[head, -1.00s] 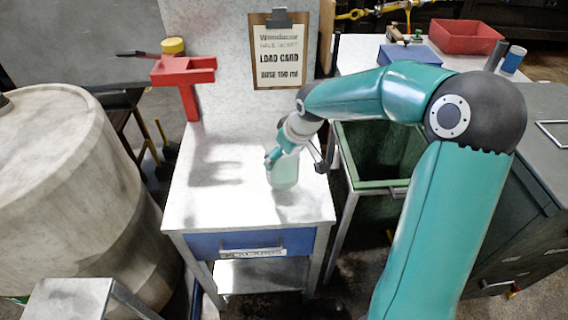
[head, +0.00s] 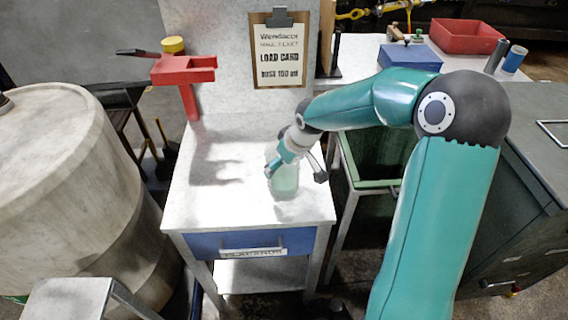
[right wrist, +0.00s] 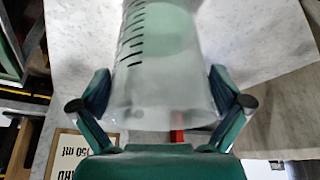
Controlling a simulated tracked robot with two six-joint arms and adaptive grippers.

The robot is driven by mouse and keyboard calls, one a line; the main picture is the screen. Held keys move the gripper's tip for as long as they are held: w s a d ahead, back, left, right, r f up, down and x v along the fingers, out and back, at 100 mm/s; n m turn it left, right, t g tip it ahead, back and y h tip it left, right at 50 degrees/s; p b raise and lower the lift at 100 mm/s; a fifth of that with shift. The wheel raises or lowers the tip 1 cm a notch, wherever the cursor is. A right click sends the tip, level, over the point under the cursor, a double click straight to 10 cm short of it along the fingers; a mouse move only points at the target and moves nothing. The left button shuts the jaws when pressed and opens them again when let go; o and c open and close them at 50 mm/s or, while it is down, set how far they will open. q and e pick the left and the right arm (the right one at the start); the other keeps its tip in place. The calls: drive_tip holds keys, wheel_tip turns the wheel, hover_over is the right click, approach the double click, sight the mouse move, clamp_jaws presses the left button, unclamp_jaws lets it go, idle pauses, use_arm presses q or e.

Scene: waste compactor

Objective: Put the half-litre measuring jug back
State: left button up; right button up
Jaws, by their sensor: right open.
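The half-litre measuring jug (head: 285,181) is clear, pale green, with dark graduation marks that show in the right wrist view (right wrist: 165,62). It appears to stand upright on the white bench top (head: 232,205), towards its right edge. My right gripper (head: 283,164) is at the jug from above and behind. In the right wrist view its open fingers (right wrist: 160,98) are on either side of the jug; I cannot tell whether they touch it. My left gripper is not in view.
The load card clipboard (head: 279,50) hangs on the panel behind the bench. A red stand (head: 187,75) rises at the bench's back left. A green bin (head: 375,160) is right of the bench, a large drum (head: 75,180) left. The bench's left half is clear.

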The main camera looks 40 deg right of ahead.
drive_tip(key=v, duration=1.2)
drive_tip(key=shift+r, duration=0.2)
